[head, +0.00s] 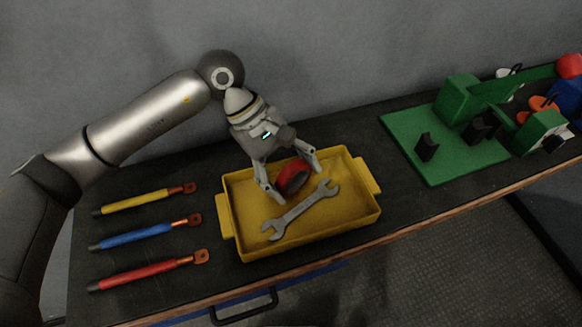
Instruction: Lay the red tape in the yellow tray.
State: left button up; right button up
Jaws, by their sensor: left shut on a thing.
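The red tape (294,177) is a small red roll with a dark side, in the head view. My left gripper (290,184) is shut on it, with one finger on each side. The tape is over the back middle part of the yellow tray (345,219). I cannot tell whether it touches the tray floor. A grey wrench (300,209) lies slantwise in the tray, just in front of the tape. My right gripper is not in view.
Yellow (145,201), blue (146,235) and red (147,271) handled rods with copper ends lie left of the tray. A green fixture (455,137) stands on the right, with several coloured items beyond it. Bare dark tabletop lies between tray and fixture.

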pick_arm(q)
jog(key=shift+f, duration=0.1)
jog(key=shift+f+b, duration=0.1)
jog(key=shift+b, duration=0.25)
jog(key=o, duration=1)
jog(key=shift+r+p, duration=0.3)
jog(key=shift+r, duration=0.05)
jog(key=b+v, duration=0.2)
jog(key=v, duration=0.9)
jog(key=shift+a+r, duration=0.3)
jog(key=shift+f, duration=0.1)
